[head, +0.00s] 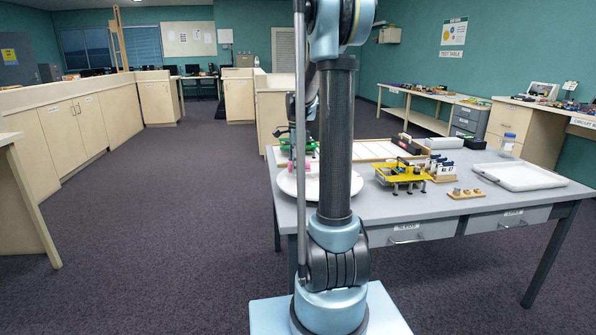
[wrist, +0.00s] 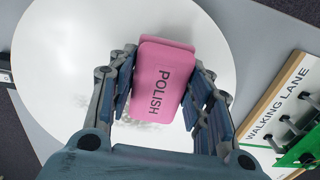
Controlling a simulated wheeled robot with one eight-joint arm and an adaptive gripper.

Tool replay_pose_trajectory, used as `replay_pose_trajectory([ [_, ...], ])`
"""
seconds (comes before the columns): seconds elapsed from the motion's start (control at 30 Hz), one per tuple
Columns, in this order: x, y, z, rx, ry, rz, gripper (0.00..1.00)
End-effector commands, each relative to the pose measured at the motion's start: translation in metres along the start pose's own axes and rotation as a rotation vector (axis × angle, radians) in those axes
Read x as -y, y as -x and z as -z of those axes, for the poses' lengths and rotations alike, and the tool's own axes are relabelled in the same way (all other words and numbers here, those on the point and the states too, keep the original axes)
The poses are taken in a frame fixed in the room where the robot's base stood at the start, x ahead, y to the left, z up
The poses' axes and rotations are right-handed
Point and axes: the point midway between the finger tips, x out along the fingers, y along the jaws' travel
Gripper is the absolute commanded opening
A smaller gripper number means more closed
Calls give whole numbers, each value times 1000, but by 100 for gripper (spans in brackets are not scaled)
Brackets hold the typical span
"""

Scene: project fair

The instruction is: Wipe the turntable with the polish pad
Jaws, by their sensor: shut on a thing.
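The pink polish pad (wrist: 158,88), marked POLISH, is between the two fingers of my gripper (wrist: 165,84), which is shut on it. The turntable (wrist: 65,55) is a white round disc under the pad. Grey smudges show on the disc just below the pad in the wrist view. In the head view the turntable (head: 350,184) is at the left end of the table, partly hidden behind my arm. A bit of the pad (head: 314,168) shows over it there. I cannot tell whether the pad touches the disc.
A walking lane board (wrist: 278,98) with a green piece lies right of the turntable. On the grey table (head: 430,208) are a yellow stand (head: 402,173), a small wooden block with knobs (head: 466,193) and a white tray (head: 520,177). The front right of the table is clear.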

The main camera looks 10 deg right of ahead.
Motion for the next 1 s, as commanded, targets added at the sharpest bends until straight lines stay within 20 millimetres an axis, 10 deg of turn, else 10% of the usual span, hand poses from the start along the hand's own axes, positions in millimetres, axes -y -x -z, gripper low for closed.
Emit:
replay_pose_trajectory([
  [1.0,0,57,8,0,-10,0,16],
])
